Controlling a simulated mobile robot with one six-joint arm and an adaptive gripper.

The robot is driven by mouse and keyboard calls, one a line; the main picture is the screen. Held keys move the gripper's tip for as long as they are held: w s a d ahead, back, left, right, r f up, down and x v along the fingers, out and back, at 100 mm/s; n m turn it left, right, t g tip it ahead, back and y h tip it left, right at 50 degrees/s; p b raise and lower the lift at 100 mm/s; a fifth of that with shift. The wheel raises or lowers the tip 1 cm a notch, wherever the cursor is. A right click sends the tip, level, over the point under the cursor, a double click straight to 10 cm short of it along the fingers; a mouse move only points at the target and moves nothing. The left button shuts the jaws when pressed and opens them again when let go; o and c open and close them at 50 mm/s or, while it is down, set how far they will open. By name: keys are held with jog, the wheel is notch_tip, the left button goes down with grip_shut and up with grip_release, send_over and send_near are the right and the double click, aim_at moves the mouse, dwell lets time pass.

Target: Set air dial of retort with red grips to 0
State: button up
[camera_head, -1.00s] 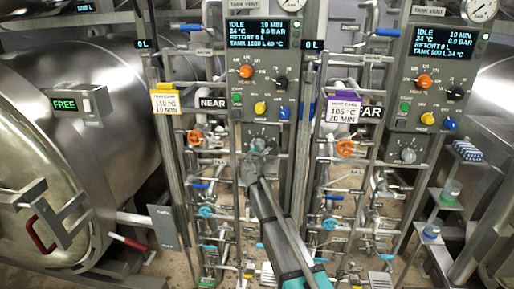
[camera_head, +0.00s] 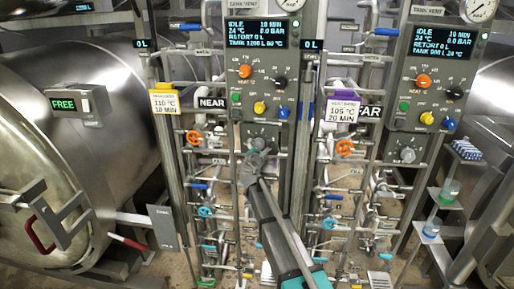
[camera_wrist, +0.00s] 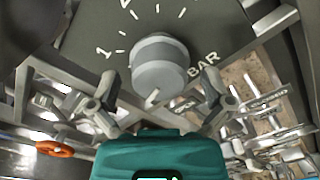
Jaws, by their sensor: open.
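The air dial is a round grey knob (camera_wrist: 160,65) on a dark panel with white ticks, "1", a partly cut-off numeral and "BAR". A small white mark shows at its lower edge; I cannot tell its setting. In the head view, this dial (camera_head: 259,142) is low on the control panel beside the "NEAR" sign. My gripper (camera_wrist: 160,104) is open, its two fingers apart below and either side of the knob, with no clear contact. In the head view, my gripper (camera_head: 254,163) is just below the dial. The left retort (camera_head: 105,95) has a red grip (camera_head: 40,236) on its door.
A second panel (camera_head: 430,85) with a similar dial (camera_head: 407,155) stands to the right by the "FAR" sign. Pipes, blue levers and orange handwheels (camera_head: 194,138) crowd the space around the arm. A "FREE" display (camera_head: 64,104) is on the left retort.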

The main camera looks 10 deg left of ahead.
jog(key=s, duration=1.1)
jog(key=shift+s+a, duration=0.15)
jog(key=shift+a, duration=0.05)
jog(key=s+d+f+m+g+h, duration=0.25)
jog(key=d+f+m, duration=0.2)
jog(key=d, duration=0.35)
jog(key=s+d+f+m+g+h, duration=0.1)
jog(key=s+d+f+m+g, duration=0.25)
jog(key=d+m, duration=0.35)
jog(key=s+d+f+m+g+h, duration=0.25)
jog(key=s+d+m, duration=0.2)
jog(key=d, duration=0.35)
jog(key=s+d+f+m+g+y, duration=0.2)
jog(key=s+f+m+g+y, duration=0.1)
jog(key=s, duration=0.6)
jog(key=s+d+f+m+g+y, duration=0.2)
jog(key=s+f+m+g, duration=0.3)
jog(key=s, duration=0.4)
jog(key=m+g+y, duration=0.1)
jog(key=m, duration=0.1)
jog(key=shift+s+d+m+y, duration=0.15)
jog(key=shift+d+m+y, duration=0.15)
jog(key=shift+m, duration=0.1)
jog(key=shift+g, duration=0.25)
